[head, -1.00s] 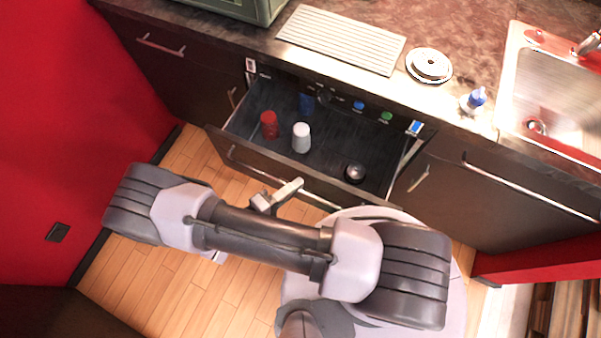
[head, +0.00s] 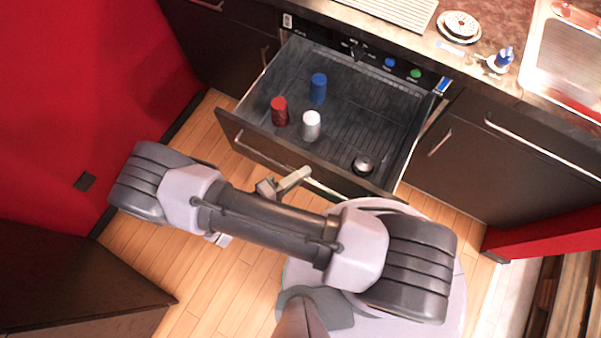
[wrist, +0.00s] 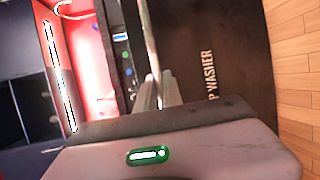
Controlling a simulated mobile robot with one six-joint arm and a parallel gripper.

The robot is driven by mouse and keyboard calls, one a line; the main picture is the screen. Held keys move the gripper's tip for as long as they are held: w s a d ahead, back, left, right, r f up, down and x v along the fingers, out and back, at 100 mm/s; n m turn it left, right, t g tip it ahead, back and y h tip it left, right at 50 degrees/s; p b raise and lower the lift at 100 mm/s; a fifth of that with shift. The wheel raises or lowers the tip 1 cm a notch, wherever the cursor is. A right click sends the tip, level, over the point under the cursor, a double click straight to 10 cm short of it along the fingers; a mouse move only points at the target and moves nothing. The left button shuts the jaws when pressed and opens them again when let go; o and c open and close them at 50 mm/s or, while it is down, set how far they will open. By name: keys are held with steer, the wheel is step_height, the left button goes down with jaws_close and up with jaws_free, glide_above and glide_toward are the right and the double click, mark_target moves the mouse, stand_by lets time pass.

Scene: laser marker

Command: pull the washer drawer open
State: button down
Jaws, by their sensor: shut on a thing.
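The washer drawer (head: 258,145) is a dark drawer under the counter, pulled well out, with its dark rack floor in view. A long metal handle runs along its front. My gripper (head: 295,180) is at the middle of this handle, partly hidden behind my arm in the head view. In the wrist view my gripper (wrist: 158,90) is shut on the bright handle bar (wrist: 150,45), beside the dark front panel (wrist: 215,50) with the lettering "P WASHER".
Inside the drawer stand a red cup (head: 280,111), a white cup (head: 311,126) and a blue cup (head: 318,88). A dark round bowl (head: 363,164) sits at the right. A dark cabinet (head: 70,260) is at lower left. Wooden floor (head: 215,265) lies between.

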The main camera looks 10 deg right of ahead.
steer(key=c, duration=1.5)
jaws_free()
steer(key=p+v, duration=0.2)
steer(key=v, duration=1.5)
steer(key=shift+s+a+r, duration=0.1)
steer(key=shift+a+r, duration=0.05)
